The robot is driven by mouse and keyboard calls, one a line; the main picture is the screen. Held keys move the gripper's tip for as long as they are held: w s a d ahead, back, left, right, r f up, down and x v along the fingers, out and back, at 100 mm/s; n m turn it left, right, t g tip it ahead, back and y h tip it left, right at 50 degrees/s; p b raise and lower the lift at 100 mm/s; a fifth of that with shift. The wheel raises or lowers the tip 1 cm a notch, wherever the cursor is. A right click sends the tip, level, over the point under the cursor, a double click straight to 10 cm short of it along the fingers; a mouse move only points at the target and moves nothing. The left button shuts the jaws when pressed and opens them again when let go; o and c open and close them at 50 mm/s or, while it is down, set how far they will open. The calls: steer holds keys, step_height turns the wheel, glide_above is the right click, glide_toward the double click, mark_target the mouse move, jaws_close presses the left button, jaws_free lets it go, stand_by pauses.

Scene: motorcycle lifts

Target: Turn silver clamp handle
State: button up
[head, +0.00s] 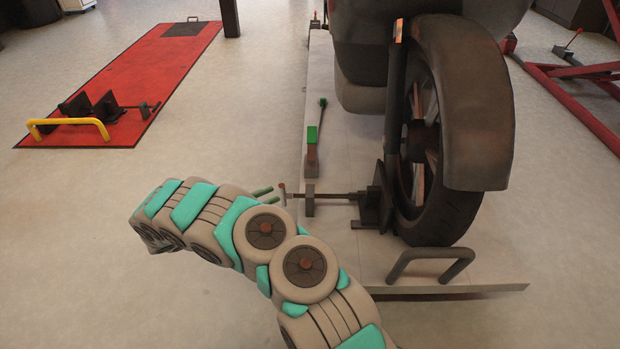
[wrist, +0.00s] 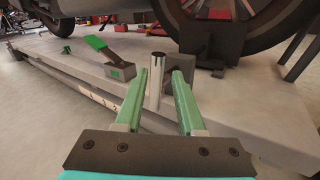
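The silver clamp handle (head: 283,195) is a short bar at the left end of a dark screw (head: 338,195). The screw runs to a black wheel clamp (head: 374,207) beside the motorcycle's wheel. My gripper (head: 272,193) is just left of the handle in the head view. In the wrist view the handle (wrist: 155,82) stands upright between the two green fingers of my gripper (wrist: 160,75), nearer the left finger. The fingers are apart, with a clear gap at the right. Whether the left finger touches the handle cannot be told.
The motorcycle wheel (head: 445,130) stands on the grey lift platform (head: 340,262). A green-topped pedal (head: 312,145) is behind the clamp, and a dark loop bar (head: 430,262) is at the front. A red lift (head: 150,75) lies at left, with clear floor between.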

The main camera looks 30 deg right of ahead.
mark_target(288, 195)
steer(key=d, duration=0.8)
steer(key=shift+w+d+f, duration=0.15)
steer(key=shift+d+f, duration=0.05)
steer(key=shift+f, duration=0.15)
jaws_close()
